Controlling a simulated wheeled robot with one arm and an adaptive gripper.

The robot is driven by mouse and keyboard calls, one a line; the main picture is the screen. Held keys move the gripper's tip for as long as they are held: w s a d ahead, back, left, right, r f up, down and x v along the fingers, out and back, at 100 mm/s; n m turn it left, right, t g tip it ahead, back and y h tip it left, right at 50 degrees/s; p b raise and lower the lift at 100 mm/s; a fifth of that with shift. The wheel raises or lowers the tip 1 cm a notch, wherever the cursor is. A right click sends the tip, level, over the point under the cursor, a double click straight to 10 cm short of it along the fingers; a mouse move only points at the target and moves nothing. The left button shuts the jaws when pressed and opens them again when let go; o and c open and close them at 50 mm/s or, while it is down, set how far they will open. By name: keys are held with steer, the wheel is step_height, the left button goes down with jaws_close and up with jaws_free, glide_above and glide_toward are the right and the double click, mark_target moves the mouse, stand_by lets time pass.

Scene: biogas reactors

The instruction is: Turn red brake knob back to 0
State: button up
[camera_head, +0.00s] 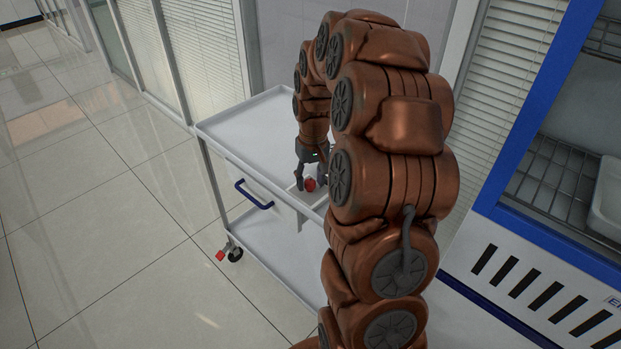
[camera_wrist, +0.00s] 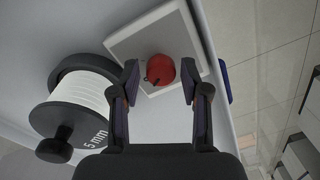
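The red brake knob (camera_wrist: 160,69) sits on a pale square plate (camera_wrist: 128,43) on the cart. A small dark mark shows on the knob's near side in the wrist view; no scale can be read. In the head view the knob (camera_head: 310,185) is small and partly framed by my gripper. My gripper (camera_wrist: 160,82) is open, with one finger on each side of the knob and a gap to both. It points down at the cart top in the head view (camera_head: 311,176), where the arm hides part of the cart.
A white spool with dark flanges (camera_wrist: 83,104), marked "5 mm", stands close to the left finger. The grey cart (camera_head: 262,125) has a blue handle (camera_head: 254,196) and a red-tipped castor (camera_head: 221,255). A blue-framed cabinet (camera_head: 530,110) stands at right. Tiled floor is clear at left.

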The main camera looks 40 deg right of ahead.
mark_target(312, 181)
steer(key=shift+o, duration=0.6)
steer(key=shift+r, duration=0.15)
steer(key=shift+r, duration=0.3)
step_height(312, 181, up, 11)
steer(key=shift+d, duration=0.25)
steer(key=shift+r, duration=0.1)
steer(key=s+a+r+n+p, duration=0.1)
steer(key=s+a, duration=0.1)
steer(key=a, duration=0.3)
steer(key=s+a+r+p, duration=0.1)
steer(key=s+a, duration=0.2)
steer(key=a, duration=0.1)
steer(key=s+a+n+g+p, duration=0.1)
steer(key=s+a+p, duration=0.1)
steer(key=s+a, duration=0.5)
steer(key=s+a+f+n+p, duration=0.1)
steer(key=s+a, duration=0.6)
steer(key=s, duration=0.8)
steer(key=shift+a+g+p, duration=0.15)
steer(key=shift+g+p, duration=0.2)
steer(key=shift+g, duration=0.05)
